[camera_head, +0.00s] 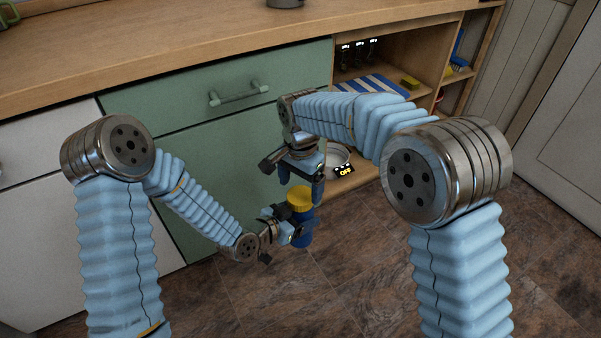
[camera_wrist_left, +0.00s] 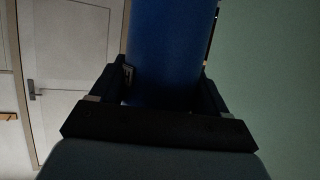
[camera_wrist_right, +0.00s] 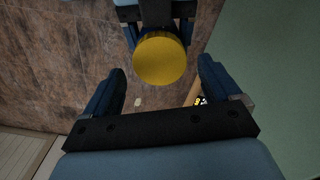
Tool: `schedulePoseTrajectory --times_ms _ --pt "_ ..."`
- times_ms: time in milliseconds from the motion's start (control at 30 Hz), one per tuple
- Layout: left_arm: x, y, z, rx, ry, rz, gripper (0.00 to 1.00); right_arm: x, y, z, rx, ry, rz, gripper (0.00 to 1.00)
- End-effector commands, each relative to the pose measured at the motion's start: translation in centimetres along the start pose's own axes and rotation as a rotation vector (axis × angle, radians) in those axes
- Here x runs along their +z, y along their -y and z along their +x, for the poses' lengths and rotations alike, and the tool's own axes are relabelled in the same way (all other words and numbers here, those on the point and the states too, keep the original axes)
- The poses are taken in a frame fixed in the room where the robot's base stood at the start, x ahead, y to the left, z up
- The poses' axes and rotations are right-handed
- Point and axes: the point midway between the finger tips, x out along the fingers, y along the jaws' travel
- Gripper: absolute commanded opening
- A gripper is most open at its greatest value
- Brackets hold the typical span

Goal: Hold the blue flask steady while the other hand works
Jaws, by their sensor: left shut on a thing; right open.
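The blue flask (camera_head: 302,222) with a yellow lid (camera_head: 300,197) is held upright above the floor in the head view. My left gripper (camera_head: 292,228) is shut on its blue body, which fills the middle of the left wrist view (camera_wrist_left: 168,50). My right gripper (camera_head: 304,180) is above the flask, pointing down. In the right wrist view its two fingers are spread, and the yellow lid (camera_wrist_right: 160,60) shows beyond and between them, apart from both fingers. The lower part of the flask is hidden under the lid in that view.
A green drawer front (camera_head: 225,95) and wooden counter (camera_head: 150,55) stand behind my arms. An open shelf holds a striped blue and white cloth (camera_head: 372,88) and a yellow block (camera_head: 410,83). A round metal bowl (camera_head: 338,156) is below. The brown floor (camera_head: 390,260) is clear.

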Motion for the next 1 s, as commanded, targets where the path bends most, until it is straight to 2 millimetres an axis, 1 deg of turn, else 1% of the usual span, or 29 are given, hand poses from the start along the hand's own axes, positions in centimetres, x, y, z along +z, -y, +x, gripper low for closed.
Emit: schedulePoseTrajectory --times_ms 33,100,233,333,533,567,900,933,1000 --pt "-0.1 0.0 0.0 0.000 -0.003 0.001 0.00 0.0 -0.1 0.9 0.003 0.001 -0.001 0.90" --pt "-0.1 0.0 0.0 0.000 -0.003 0.001 0.00 0.0 0.0 1.8 0.003 0.001 -0.001 0.90" --pt "-0.1 0.0 0.0 0.000 -0.003 0.001 0.00 0.0 -0.1 3.0 0.002 0.001 -0.001 0.90" --pt "-0.1 0.0 0.0 0.000 -0.003 0.001 0.00 0.0 0.0 3.4 0.001 0.000 -0.002 0.90" --pt "-0.1 0.0 0.0 0.000 -0.003 0.001 0.00 0.0 0.0 3.4 0.001 0.000 -0.002 0.90" --pt "-0.1 0.0 0.0 0.000 -0.003 0.001 0.00 0.0 0.0 3.4 0.001 0.000 -0.002 0.89" --pt "-0.1 0.0 0.0 0.000 -0.003 0.001 0.00 0.0 0.0 3.4 0.000 0.000 -0.003 0.37" --pt "-0.1 0.0 0.0 0.000 -0.003 0.001 0.00 0.0 0.0 3.4 0.000 0.000 -0.003 0.34" --pt "-0.1 0.0 0.0 0.000 -0.003 0.001 0.00 0.0 0.0 3.4 0.000 0.000 -0.018 0.34"
